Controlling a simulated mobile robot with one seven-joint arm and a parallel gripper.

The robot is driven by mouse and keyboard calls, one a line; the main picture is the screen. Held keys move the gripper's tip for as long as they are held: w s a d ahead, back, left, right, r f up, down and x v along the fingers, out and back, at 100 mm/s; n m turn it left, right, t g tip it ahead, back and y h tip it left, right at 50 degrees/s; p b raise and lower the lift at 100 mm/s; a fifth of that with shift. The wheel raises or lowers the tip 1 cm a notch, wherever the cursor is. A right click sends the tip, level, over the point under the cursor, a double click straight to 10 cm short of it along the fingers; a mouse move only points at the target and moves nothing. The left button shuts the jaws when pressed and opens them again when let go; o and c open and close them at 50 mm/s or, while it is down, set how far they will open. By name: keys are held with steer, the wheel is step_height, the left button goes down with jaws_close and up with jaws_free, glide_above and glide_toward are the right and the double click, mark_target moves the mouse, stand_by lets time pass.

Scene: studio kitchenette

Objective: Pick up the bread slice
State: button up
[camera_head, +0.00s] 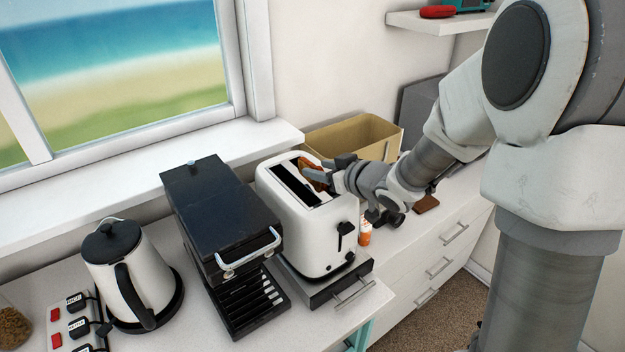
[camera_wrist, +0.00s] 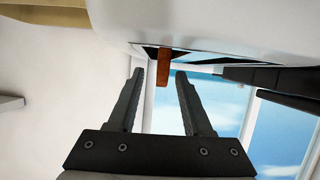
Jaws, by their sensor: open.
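The bread slice (camera_head: 313,174) is brown and pokes up from the far end of a slot in the white toaster (camera_head: 305,225). My gripper (camera_head: 332,170) is at the toaster's top right, with its fingers at the slice and partly covering it. In the wrist view the slice (camera_wrist: 164,66) shows as a narrow brown strip below the toaster's white body (camera_wrist: 210,22). There my open gripper (camera_wrist: 160,75) has one finger on each side of the strip, with gaps visible. The slice's lower part is hidden in the toaster.
A black coffee machine (camera_head: 220,215) stands close left of the toaster, with a kettle (camera_head: 130,270) and switched power strip (camera_head: 75,322) farther left. A tan box (camera_head: 350,135) is behind my gripper. A small orange bottle (camera_head: 365,232) stands right of the toaster. The window sill runs behind.

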mark_target(312, 163)
steer(key=x, duration=0.3)
steer(key=shift+w+a, duration=0.15)
jaws_close()
